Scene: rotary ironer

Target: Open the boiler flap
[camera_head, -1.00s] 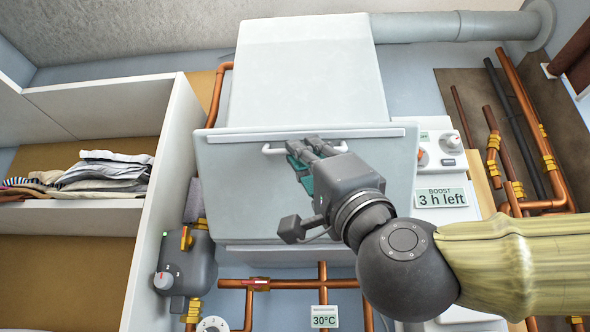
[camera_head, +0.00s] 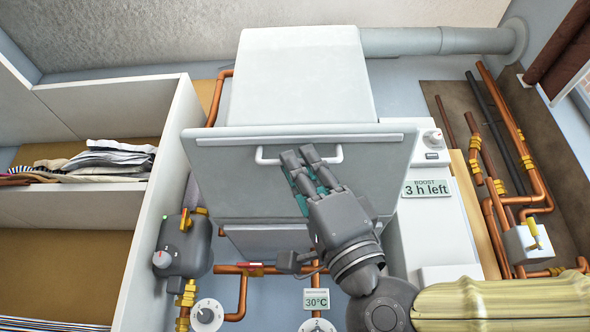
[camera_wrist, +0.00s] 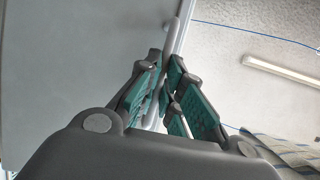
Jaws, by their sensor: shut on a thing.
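The boiler (camera_head: 302,75) is a pale grey box on the wall. Its flap (camera_head: 235,180) is a flat grey panel at the front, tilted outward, with its upper edge wider than the boiler body behind. A white bar handle (camera_head: 268,160) runs along the flap's upper part. My gripper (camera_head: 305,158) is shut on this handle, right of its middle. In the wrist view, the handle (camera_wrist: 180,32) passes between the green-padded fingers, beside the flap (camera_wrist: 75,55). The fingers hide part of the bar.
A shelf unit (camera_head: 150,190) with folded clothes (camera_head: 105,160) stands to the left. A grey valve unit (camera_head: 188,245), copper pipes and dials sit below. At right are a white panel with a "3 h left" display (camera_head: 427,188) and more pipes. A grey duct (camera_head: 440,42) runs at upper right.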

